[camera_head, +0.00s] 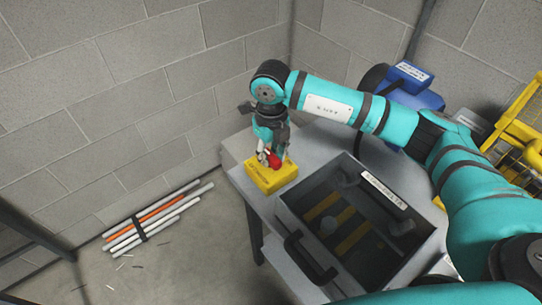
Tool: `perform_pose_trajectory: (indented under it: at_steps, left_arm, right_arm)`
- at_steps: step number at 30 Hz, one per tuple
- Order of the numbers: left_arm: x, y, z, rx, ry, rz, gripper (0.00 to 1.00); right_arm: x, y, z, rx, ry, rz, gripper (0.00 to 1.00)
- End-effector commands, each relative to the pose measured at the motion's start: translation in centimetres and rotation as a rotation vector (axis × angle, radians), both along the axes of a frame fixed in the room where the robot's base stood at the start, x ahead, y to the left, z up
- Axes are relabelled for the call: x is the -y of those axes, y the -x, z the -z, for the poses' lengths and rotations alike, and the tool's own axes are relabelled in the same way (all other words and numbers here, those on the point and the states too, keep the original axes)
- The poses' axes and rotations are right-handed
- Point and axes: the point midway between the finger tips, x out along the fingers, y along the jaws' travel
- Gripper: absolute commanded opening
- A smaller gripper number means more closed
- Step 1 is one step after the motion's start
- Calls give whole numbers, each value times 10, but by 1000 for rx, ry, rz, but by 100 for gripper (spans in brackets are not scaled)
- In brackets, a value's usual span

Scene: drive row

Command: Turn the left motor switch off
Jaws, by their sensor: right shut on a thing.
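A yellow switch box (274,180) with a red handle (274,161) on top sits at the left end of the grey table. It is the only such switch I see, and its label is too small to read. My right gripper (267,156) reaches down onto it from above and is shut on the red handle. The gripper partly hides the handle, so its exact turn angle is hard to tell. My left gripper is not in view.
A blue motor (409,77) is at the back, and a yellow cage (517,128) at right. Tied pipes (155,217) lie on the floor at left.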

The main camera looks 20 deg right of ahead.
Motion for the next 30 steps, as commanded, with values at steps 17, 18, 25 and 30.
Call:
perform_pose_trajectory:
  at_steps: [17,18,25,30]
  left_arm:
    - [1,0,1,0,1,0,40]
    - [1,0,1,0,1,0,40]
    - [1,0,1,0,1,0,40]
    - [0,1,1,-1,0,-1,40]
  right_arm:
    - [0,-1,-2,5,-1,-16,36]
    - [0,-1,-2,4,0,-16,41]
    - [0,-1,-1,2,-1,-14,48]
    - [0,-1,-6,4,-1,-14,48]
